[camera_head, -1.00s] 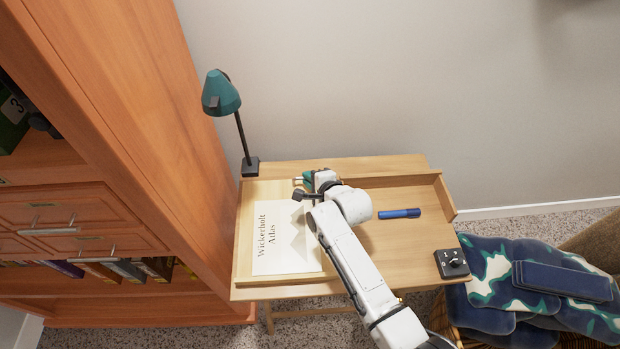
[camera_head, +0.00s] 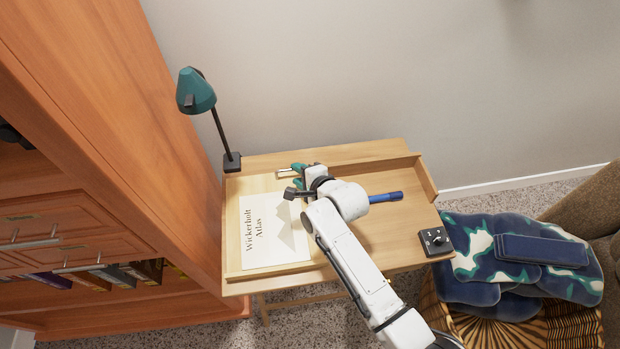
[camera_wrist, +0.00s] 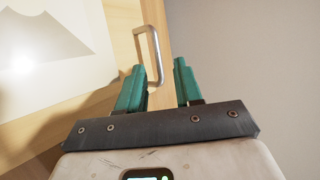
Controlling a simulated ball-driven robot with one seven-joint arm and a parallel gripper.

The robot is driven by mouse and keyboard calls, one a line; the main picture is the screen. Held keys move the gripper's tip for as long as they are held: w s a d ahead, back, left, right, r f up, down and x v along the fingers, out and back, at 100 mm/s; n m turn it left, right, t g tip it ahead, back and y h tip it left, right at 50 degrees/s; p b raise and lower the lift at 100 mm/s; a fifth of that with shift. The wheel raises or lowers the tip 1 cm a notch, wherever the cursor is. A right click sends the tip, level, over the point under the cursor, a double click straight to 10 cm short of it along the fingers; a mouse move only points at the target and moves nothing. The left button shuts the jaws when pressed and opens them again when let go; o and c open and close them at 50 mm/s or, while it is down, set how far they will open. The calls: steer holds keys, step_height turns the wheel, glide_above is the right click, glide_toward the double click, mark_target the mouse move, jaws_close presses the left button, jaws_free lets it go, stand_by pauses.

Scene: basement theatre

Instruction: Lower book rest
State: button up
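The book rest (camera_head: 234,240) is a light wooden board on the left of the desk, with a white "Wickerholt Atlas" (camera_head: 263,253) on it. Its exact tilt is hard to judge. A silver U-shaped handle (camera_head: 286,172) is at its far right corner; the handle also shows in the wrist view (camera_wrist: 151,45). My gripper (camera_head: 300,177) is at this corner. In the wrist view its teal fingers (camera_wrist: 160,78) are apart, with the handle's near end in the gap, closer to the left finger. I cannot tell whether they touch it.
A teal lamp (camera_head: 197,92) stands at the desk's back left corner. A blue cylinder (camera_head: 387,197) lies right of my wrist, and a black knob box (camera_head: 435,241) sits at the right edge.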

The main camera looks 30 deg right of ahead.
steer(key=v, duration=0.6)
steer(key=shift+s, duration=0.25)
steer(key=shift+d+r, duration=0.1)
steer(key=s+d+r+n+g+h, duration=0.1)
steer(key=s+r+n+g, duration=0.1)
steer(key=s+n, duration=0.45)
steer(key=s+d+r+n+g, duration=0.2)
steer(key=s+n+g, duration=0.1)
steer(key=s+n, duration=0.4)
steer(key=s+d+r+n+g+h, duration=0.1)
steer(key=s+n+g, duration=0.1)
steer(key=s+n, duration=0.55)
steer(key=s+d+f+m+g, duration=0.1)
steer(key=s+f, duration=0.4)
steer(key=s, duration=0.6)
steer(key=m+g, duration=0.1)
steer(key=g, duration=0.1)
steer(key=shift+d+f+g, duration=0.25)
steer(key=shift+g, duration=0.15)
